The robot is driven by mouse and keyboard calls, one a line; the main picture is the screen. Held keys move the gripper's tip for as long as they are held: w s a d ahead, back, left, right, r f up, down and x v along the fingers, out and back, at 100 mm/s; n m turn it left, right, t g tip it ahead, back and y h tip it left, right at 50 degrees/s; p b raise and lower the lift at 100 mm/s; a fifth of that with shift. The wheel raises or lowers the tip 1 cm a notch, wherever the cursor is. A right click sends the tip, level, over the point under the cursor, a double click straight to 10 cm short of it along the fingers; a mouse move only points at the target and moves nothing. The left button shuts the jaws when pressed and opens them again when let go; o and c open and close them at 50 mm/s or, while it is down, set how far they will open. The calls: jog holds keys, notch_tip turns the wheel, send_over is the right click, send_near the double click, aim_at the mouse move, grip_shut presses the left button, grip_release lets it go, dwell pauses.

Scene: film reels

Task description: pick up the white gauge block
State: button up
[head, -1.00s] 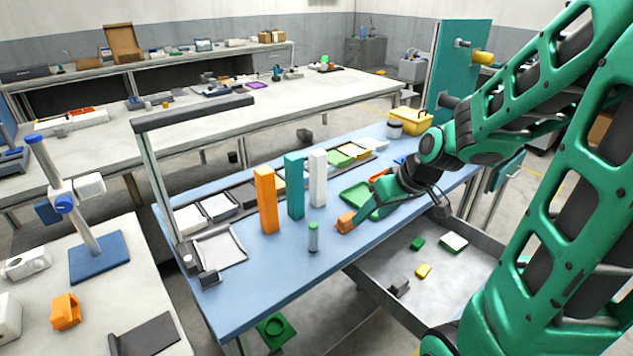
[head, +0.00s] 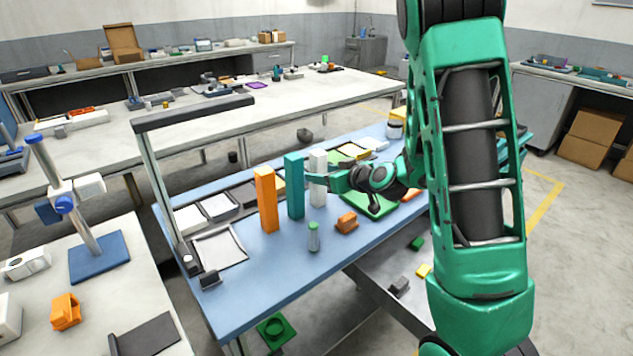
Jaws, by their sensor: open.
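The white gauge block (head: 318,162) stands upright on the blue bench top (head: 283,273), at the right of a row of tall blocks. The teal block (head: 294,190) stands just left of it and the orange block (head: 266,200) is farther left. My gripper (head: 315,178) is open and reaches in from the right at about the white block's mid-height. A finger crosses in front of the white block and hides part of its middle. I cannot tell whether the finger touches the white or the teal block. The far finger is not clearly visible.
A small green-grey cylinder (head: 313,237) and a low orange block (head: 347,222) stand in front of the row. Shallow trays (head: 218,246) line the bench behind and to the left. A grey lamp frame (head: 195,119) rises at the left end.

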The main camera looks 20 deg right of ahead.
jog(key=shift+x, duration=3.45)
jog(key=shift+s+a+f, duration=0.1)
jog(key=shift+f, duration=0.05)
grip_shut()
